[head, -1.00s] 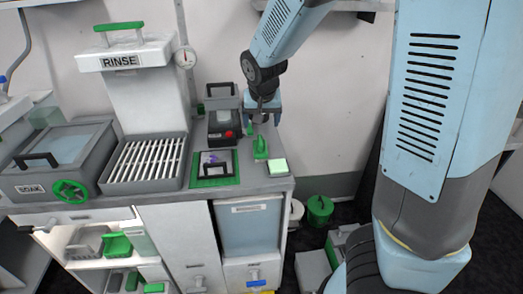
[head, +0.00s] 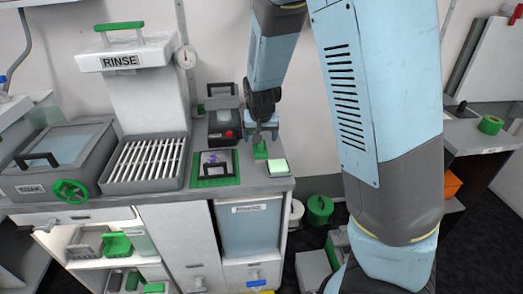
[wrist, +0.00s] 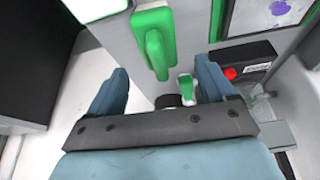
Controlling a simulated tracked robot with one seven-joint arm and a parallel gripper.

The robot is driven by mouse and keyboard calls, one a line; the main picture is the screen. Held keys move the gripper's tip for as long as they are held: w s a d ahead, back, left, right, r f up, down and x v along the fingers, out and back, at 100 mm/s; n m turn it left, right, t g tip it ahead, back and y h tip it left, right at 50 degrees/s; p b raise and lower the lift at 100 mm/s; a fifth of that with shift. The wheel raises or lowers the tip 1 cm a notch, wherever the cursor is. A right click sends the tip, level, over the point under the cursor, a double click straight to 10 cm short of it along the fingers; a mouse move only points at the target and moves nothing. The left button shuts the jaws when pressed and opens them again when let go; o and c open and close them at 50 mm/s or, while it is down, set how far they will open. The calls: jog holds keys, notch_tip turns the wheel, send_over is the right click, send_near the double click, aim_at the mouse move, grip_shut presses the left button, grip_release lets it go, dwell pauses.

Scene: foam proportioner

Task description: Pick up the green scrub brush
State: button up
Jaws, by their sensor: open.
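The green scrub brush (head: 260,152) lies on the counter's right part, left of a pale sponge-like block (head: 277,166). In the head view my gripper (head: 263,134) is over its far end and hides part of it. In the wrist view the brush (wrist: 153,42) is a long green shape just beyond the fingertips. My gripper (wrist: 160,88) is open and its fingers are apart, with nothing held. A small green and white item (wrist: 187,88) shows between the fingers, near the right one; I cannot tell what it is.
A black box with a red button (head: 222,128) stands left of my gripper. A green-edged mat (head: 213,183) with a dark-handled item lies left of the brush. The slatted rinse tray (head: 147,160) is farther left. The counter's right edge is close to the block.

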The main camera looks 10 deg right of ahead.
jog(key=shift+x, duration=2.7)
jog(key=shift+c, duration=0.2)
jog(key=c, duration=1.1)
jog(key=shift+r, duration=0.1)
jog(key=shift+a+r, duration=0.15)
jog(key=shift+r, duration=0.4)
jog(key=a, duration=0.8)
jog(key=shift+r, duration=0.1)
notch_tip(320, 180, up, 14)
jog(key=shift+d, duration=0.15)
